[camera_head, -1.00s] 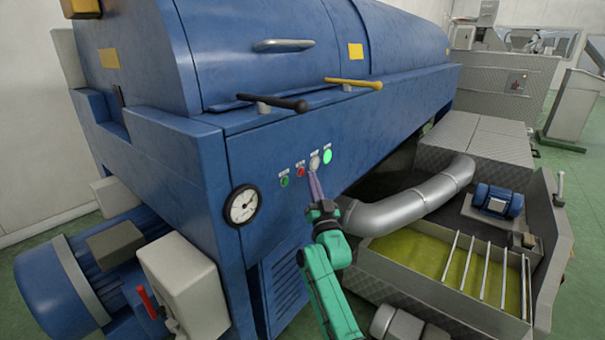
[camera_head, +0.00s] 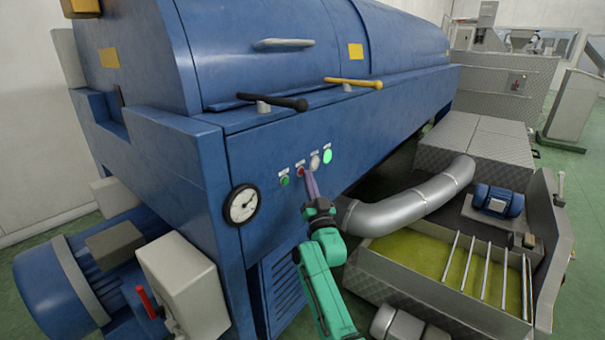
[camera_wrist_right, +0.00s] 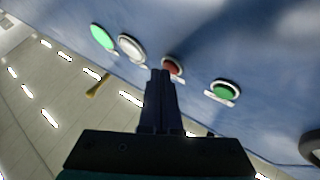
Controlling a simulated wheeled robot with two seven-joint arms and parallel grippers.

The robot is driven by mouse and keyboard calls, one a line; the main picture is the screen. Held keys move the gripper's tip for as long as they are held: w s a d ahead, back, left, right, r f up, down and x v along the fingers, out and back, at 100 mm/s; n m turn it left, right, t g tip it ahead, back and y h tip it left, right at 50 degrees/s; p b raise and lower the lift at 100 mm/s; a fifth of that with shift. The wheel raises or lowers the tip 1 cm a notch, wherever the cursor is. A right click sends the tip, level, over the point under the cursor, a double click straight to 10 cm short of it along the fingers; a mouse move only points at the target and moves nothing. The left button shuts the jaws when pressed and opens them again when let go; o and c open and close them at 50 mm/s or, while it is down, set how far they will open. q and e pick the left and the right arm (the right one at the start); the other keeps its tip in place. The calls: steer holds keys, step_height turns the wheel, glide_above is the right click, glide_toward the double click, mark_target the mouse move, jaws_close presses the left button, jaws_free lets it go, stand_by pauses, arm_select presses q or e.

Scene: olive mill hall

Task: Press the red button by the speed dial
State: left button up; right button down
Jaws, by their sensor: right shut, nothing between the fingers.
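The red button (camera_head: 300,171) sits on the blue machine panel, between a green button (camera_head: 285,181) and the speed dial (camera_head: 315,162), a pale round knob. My right gripper (camera_head: 308,178) is shut and empty, its fingertips just below and right of the red button. In the right wrist view the red button (camera_wrist_right: 173,67) lies just beyond the fingertips (camera_wrist_right: 160,74), slightly to their right, and is partly covered by them. I cannot tell whether they touch it. The dial (camera_wrist_right: 131,47) is to the left. My left gripper is not in view.
A lit green lamp (camera_head: 327,156) is right of the dial, and a gauge (camera_head: 242,205) is lower left. Black (camera_head: 272,102) and yellow (camera_head: 353,83) handles stick out above the panel. A silver pipe (camera_head: 410,207) curves to the right of my right arm.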

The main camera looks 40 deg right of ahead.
steer(key=shift+w, duration=0.1)
steer(key=shift+r, duration=0.1)
stand_by(0.4)
steer(key=shift+s+d+p, duration=0.15)
steer(key=shift+s+p, duration=0.3)
steer(key=shift+s, duration=0.3)
steer(key=s+p, duration=0.1)
steer(key=s+d, duration=0.1)
steer(key=s, duration=0.1)
steer(key=s+p, duration=0.1)
steer(key=shift+s+d+p, duration=0.25)
steer(key=shift+s+p, duration=0.05)
steer(key=shift+s, duration=0.1)
